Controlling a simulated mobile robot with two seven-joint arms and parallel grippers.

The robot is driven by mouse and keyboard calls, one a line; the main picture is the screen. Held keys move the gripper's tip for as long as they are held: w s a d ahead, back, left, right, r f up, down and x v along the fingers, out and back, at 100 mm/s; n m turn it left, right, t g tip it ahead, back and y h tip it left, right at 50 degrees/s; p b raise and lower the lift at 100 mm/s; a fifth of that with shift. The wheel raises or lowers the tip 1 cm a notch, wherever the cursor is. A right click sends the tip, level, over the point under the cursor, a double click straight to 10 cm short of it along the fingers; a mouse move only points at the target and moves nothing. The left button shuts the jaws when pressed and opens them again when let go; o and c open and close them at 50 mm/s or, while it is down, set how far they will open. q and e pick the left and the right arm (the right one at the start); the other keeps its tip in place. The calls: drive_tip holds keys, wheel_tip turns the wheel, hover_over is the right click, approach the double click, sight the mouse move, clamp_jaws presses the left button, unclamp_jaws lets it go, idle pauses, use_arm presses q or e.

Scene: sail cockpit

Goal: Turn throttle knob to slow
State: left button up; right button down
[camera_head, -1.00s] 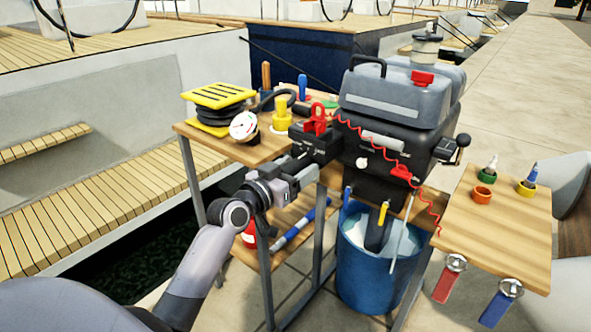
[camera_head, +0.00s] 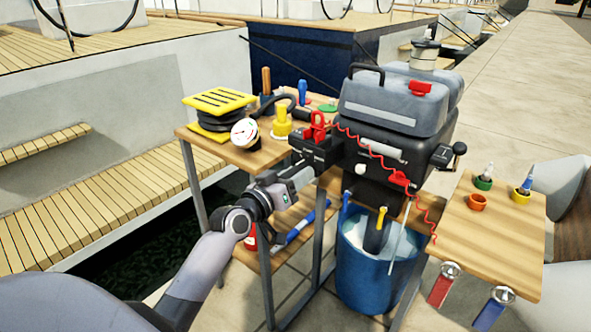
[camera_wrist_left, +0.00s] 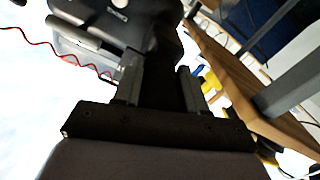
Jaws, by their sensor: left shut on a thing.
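The outboard motor (camera_head: 385,135) stands at the centre, with a dark tiller block (camera_head: 322,154) sticking out of its left side. My left gripper (camera_head: 304,172) is at the outer end of this block. In the left wrist view, its two fingers (camera_wrist_left: 160,85) are closed on a dark piece between them, which appears to be the throttle knob. The knob's markings and the slow position are hidden or too small to read. My right gripper is not in view.
A red clip (camera_head: 317,128) sits above the tiller block, with a red coiled cord (camera_head: 365,143) running right. A yellow-topped stack (camera_head: 219,100) and a gauge (camera_head: 244,132) stand left. A blue bucket (camera_head: 362,275) is below, and a wooden side table (camera_head: 490,245) is right.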

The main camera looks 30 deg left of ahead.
use_arm(q)
drive_tip(key=n+p, duration=0.1)
drive_tip(key=n, duration=0.2)
drive_tip(key=shift+r+p, duration=0.1)
drive_tip(key=shift+p, duration=0.25)
drive_tip(key=shift+n+p, duration=0.4)
drive_tip(key=shift+n, duration=0.4)
drive_tip(key=o, duration=1)
drive_tip(key=shift+s, duration=0.1)
drive_tip(key=shift+s+a, duration=0.2)
drive_tip(key=shift+s, duration=3.3)
